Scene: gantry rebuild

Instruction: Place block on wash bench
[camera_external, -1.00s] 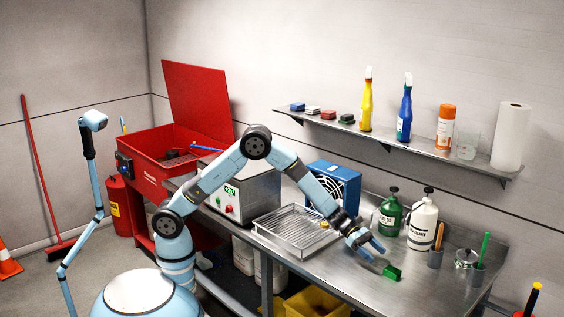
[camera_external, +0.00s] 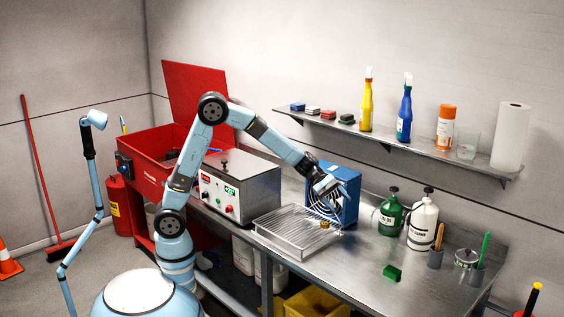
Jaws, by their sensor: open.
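A green block (camera_external: 392,273) lies on the bare steel top of the wash bench (camera_external: 350,278), near its front edge. My gripper (camera_external: 328,216) is open and points down above the right end of a wire-topped metal tray (camera_external: 292,238), in front of the blue fan box. It is well behind and to the left of the green block and is apart from it. A small brass-coloured piece (camera_external: 324,225) shows at the tray's right end, close below my fingers. I cannot tell whether the fingers touch it.
A green bottle (camera_external: 390,217), a white bottle (camera_external: 422,225) and cups are at the right. A shelf (camera_external: 400,142) hangs above. Bench space around the block is free.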

